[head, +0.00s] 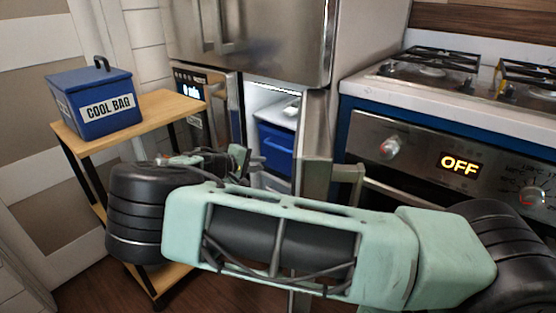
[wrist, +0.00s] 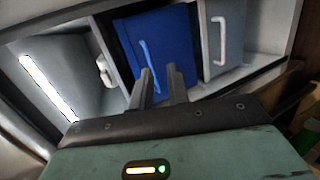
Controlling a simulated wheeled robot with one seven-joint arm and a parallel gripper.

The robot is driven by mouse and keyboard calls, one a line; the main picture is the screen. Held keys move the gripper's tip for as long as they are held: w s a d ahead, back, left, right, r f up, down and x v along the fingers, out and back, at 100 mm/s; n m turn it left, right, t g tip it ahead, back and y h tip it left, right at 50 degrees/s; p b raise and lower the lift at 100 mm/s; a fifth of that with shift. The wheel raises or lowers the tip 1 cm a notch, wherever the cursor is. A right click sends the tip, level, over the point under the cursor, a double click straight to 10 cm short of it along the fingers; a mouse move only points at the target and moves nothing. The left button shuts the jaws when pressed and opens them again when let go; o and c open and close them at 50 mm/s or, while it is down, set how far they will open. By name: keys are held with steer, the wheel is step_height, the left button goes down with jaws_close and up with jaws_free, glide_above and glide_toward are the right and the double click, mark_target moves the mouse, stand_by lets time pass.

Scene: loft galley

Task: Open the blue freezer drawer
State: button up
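The blue freezer drawer (head: 276,148) is inside the open lower compartment of the steel fridge and looks closed. In the head view my gripper is small and partly hidden by my arm.
The freezer door (head: 317,140) stands open on the right, close to my arm. A pale drawer (wrist: 232,32) with its own handle adjoins the blue one. A wooden cart (head: 165,112) carries a blue cool bag (head: 92,112) at left. The oven (head: 430,160) reads OFF.

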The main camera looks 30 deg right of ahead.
steer(key=w+a+n+t+h+b, duration=0.1)
steer(key=w+a+t+h, duration=0.1)
steer(key=w, duration=0.2)
steer(key=b, duration=0.2)
glide_toward(278, 147)
steer(key=x, duration=1)
steer(key=shift+w+d+f, duration=0.15)
steer(key=shift+w+f, duration=0.1)
jaws_close()
